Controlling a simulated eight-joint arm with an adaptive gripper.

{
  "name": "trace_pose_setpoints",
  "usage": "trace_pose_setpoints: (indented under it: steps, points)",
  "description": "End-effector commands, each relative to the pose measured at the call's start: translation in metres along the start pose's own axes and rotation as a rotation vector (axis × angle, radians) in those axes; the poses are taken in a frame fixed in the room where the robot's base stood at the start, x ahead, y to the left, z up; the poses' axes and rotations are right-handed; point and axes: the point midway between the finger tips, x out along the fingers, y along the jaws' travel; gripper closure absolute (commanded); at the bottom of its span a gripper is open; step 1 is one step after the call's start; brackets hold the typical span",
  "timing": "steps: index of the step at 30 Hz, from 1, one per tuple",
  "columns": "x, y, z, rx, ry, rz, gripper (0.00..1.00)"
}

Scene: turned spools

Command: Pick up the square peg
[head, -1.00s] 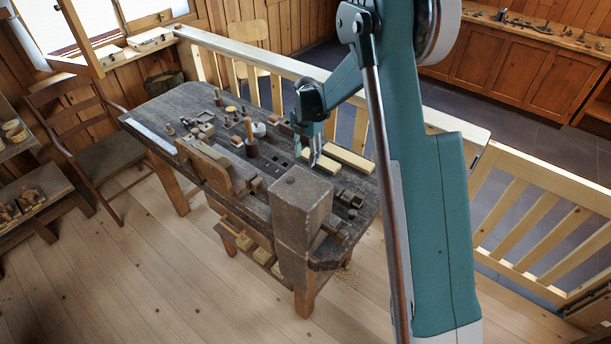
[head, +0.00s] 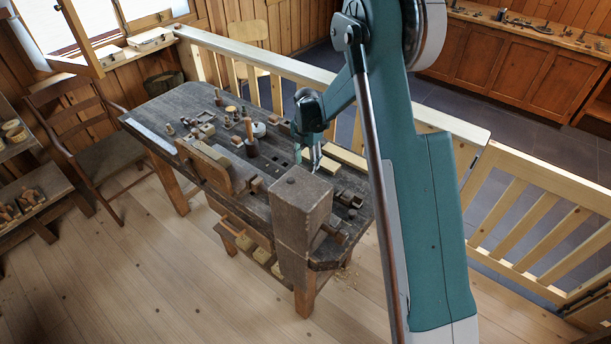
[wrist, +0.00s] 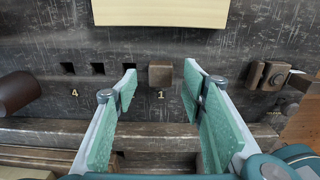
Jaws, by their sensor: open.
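The square peg (wrist: 160,75) is a small brown wooden block at the bench top, in line with a row of square holes and just above the mark "1" in the wrist view. My gripper (wrist: 160,84) is open, with one green-padded finger on each side of the peg in the picture. The fingers appear apart from it, and its height against the fingertips is hard to judge. In the head view my gripper (head: 308,160) points down over the dark workbench (head: 185,103); I cannot make out the peg there.
A pale board (wrist: 160,12) lies beyond the peg. Empty square holes (wrist: 97,69) sit to its left, a dark brown cylinder (wrist: 17,92) farther left, and wood-and-metal hardware (wrist: 268,75) to the right. In the head view a big wooden vise block (head: 300,205) stands close to my gripper.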

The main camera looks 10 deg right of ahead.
Motion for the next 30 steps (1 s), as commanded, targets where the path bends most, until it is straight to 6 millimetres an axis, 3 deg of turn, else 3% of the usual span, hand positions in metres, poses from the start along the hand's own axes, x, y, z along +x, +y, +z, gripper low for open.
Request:
trace_pose_setpoints:
  steps: [12,30]
  points:
    - [0.038,-0.001,-0.001,0.000,0.000,0.000,0.59]
    - [0.039,-0.001,-0.001,0.000,0.000,0.000,0.60]
